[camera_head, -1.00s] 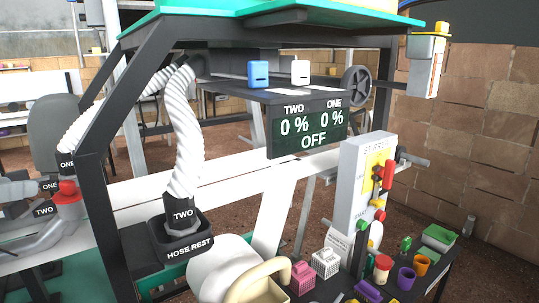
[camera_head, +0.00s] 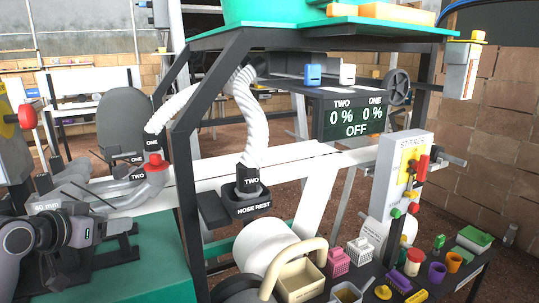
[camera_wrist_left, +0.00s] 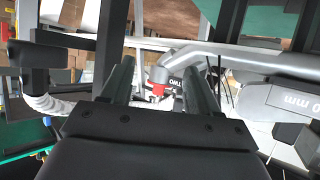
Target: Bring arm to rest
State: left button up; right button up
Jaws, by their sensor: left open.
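My left arm enters the head view at the lower left. Its left gripper (camera_head: 132,241) is dark and small there, low in front of the grey forked pipe (camera_head: 130,194). In the left wrist view the two dark fingers of the left gripper (camera_wrist_left: 158,82) stand wide apart, with nothing held between them. The red valve knob (camera_wrist_left: 158,91) shows beyond them, between the fingers. In the head view this red knob (camera_head: 154,160) sits on the forked pipe, above and beyond the gripper. My right gripper is not in view.
The white hose (camera_head: 252,115) stands with its TWO end in the hose rest (camera_head: 247,207). The black frame post (camera_head: 188,215) is right of my arm. A display (camera_head: 355,118) reads 0 % twice and OFF. A starter box (camera_head: 398,180) and several small containers (camera_head: 360,252) stand at right.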

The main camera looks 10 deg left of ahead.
pick_arm(q)
jog(key=s+d+f+g+p, duration=0.1)
jog(key=s+d+f, duration=0.15)
jog(key=f, duration=0.35)
jog(key=s+d+f, duration=0.1)
jog(key=d+f, duration=0.3)
jog(key=f, duration=0.3)
jog(key=s+d+f+g+p, duration=0.1)
jog(key=s+d+f, duration=0.15)
jog(key=f, duration=0.35)
jog(key=s+d+f+m+h, duration=0.1)
jog(key=s+d+f, duration=0.4)
jog(key=s+d, duration=0.1)
jog(key=s+d+f+m+p, duration=0.1)
jog(key=s+d+f, duration=0.4)
jog(key=s+d, duration=0.2)
jog(key=shift+s+d+f+h, duration=0.15)
jog(key=shift+s+d+h, duration=0.2)
jog(key=shift+d, duration=0.8)
jog(key=shift+w, duration=0.15)
jog(key=c, duration=0.3)
jog(key=shift+a, duration=0.15)
jog(key=shift+c, duration=0.2)
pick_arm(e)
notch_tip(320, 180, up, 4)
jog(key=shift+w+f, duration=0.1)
